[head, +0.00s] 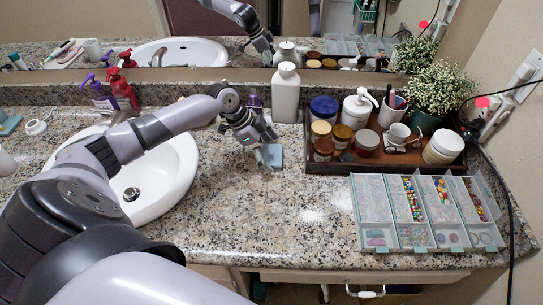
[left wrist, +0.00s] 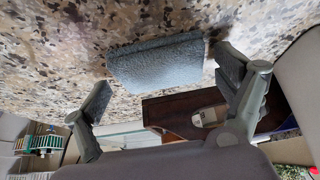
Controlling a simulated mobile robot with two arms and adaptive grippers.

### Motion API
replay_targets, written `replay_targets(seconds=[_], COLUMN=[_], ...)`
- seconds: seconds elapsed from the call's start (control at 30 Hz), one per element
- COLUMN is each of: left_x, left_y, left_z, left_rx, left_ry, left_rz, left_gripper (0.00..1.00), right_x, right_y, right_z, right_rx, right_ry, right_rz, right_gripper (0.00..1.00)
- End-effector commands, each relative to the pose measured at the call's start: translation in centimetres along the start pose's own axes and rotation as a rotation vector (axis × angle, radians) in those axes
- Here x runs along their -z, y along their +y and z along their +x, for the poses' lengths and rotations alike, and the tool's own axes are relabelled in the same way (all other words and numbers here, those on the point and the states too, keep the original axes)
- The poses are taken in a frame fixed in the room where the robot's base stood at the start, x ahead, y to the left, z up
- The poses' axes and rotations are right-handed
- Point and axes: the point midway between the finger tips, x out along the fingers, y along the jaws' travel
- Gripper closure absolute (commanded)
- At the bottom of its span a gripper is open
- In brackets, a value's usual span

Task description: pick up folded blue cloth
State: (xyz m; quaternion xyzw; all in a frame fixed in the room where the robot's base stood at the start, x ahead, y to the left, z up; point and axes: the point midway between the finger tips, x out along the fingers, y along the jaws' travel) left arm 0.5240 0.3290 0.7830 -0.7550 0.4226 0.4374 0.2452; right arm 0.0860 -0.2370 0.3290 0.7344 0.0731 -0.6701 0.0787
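In the left wrist view the cloth (left wrist: 157,62) is a small grey-blue folded pad, seen in the space between the two fingertips. My left gripper (head: 266,146) is open and empty right at the cloth, covering part of it in the head view. In the left wrist view the fingers of my left gripper (left wrist: 163,72) are spread wide to either side; I cannot tell whether they touch the cloth. My right gripper is not in view.
A white bottle (head: 286,95) stands just behind the gripper. A brown tray (head: 320,166) of jars and a mug is close on the right, with a compartment organizer (head: 398,238) in front. The sink (head: 175,185) lies under my left arm. The front middle counter is clear.

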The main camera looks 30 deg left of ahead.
Motion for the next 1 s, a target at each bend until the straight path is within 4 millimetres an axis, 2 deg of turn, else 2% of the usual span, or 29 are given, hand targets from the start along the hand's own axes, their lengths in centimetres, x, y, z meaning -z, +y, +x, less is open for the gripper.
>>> replay_targets(seconds=[0.07, 0.47, 0.77, 1.0], left_x=[0.0, 0.0, 0.1, 1.4], left_y=[0.0, 0.0, 0.0, -0.1], left_z=[0.0, 0.0, -0.2, -2.5], left_rx=[0.0, 0.0, 0.0, 0.003], left_ry=[0.0, 0.0, 0.0, 0.001], left_rz=[0.0, 0.0, 0.001, 0.004], left_gripper=[0.18, 0.44, 0.45, 0.45], right_x=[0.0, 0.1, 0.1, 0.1], right_y=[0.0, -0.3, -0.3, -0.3], right_z=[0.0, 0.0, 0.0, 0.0], right_rx=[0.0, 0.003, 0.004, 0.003], right_ry=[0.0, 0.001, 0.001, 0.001], right_rz=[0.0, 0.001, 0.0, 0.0], right_gripper=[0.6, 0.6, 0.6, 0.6])
